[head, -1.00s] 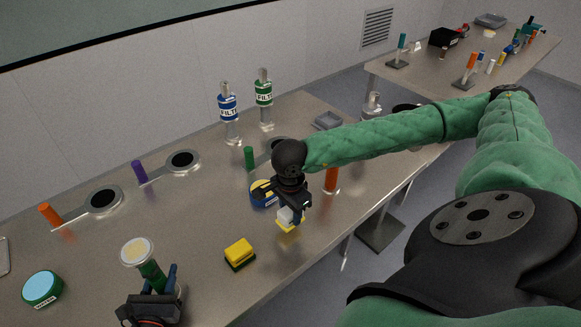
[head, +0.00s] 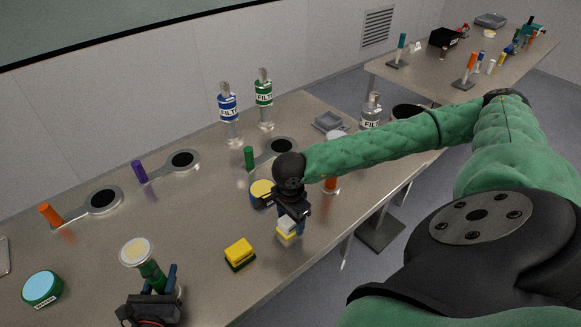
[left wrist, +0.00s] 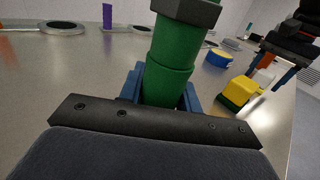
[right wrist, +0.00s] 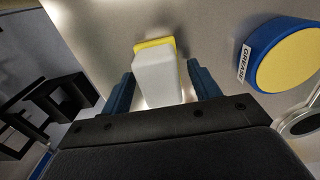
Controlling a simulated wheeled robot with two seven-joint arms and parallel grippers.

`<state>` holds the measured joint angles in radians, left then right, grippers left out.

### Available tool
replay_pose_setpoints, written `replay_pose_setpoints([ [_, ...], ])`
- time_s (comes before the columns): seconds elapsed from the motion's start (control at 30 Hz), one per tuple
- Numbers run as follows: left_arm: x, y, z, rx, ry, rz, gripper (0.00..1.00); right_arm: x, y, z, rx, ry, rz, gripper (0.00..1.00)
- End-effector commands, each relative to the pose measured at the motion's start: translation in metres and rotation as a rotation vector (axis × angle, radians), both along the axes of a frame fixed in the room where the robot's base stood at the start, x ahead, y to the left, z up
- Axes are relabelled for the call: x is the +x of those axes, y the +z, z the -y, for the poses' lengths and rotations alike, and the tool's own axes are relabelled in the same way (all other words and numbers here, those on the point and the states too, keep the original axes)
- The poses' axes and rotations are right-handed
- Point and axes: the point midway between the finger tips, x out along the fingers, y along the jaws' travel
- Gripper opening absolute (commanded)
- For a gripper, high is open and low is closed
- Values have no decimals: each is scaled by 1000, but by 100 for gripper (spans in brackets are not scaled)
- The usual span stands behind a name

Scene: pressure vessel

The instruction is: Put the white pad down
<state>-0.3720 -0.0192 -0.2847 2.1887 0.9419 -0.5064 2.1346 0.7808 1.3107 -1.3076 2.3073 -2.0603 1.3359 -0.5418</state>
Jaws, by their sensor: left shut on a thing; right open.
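The white pad (head: 287,223) has a yellow base and is near the table's front edge. It also shows in the right wrist view (right wrist: 157,76), between the fingers of my right gripper (right wrist: 163,90). That gripper (head: 291,224) is open, with gaps visible beside the pad. The pad appears to rest on the metal table, though its underside is hidden. My left gripper (left wrist: 162,92) is shut on a green handle (left wrist: 170,55); this handle (head: 152,272) carries a pale round disc (head: 136,251) at its upper end.
A yellow pad with a dark green base (head: 240,253) lies left of the white pad. The blue grease tin with a yellow lid (head: 261,190) is behind it. Clear table lies left of the yellow pad.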

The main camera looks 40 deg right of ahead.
Motion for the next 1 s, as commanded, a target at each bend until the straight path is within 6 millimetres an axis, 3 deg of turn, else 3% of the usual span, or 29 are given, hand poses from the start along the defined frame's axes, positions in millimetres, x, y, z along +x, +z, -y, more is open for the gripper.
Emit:
replay_pose_setpoints([
  [0.27,0,0,0,0,0,0,0,1,15,0,0,0,4,61],
  [0.7,0,0,0,0,0,0,0,1,95,0,-1,0,3,61],
  [1.0,0,0,0,0,0,0,0,0,121,0,0,1,1,61],
])
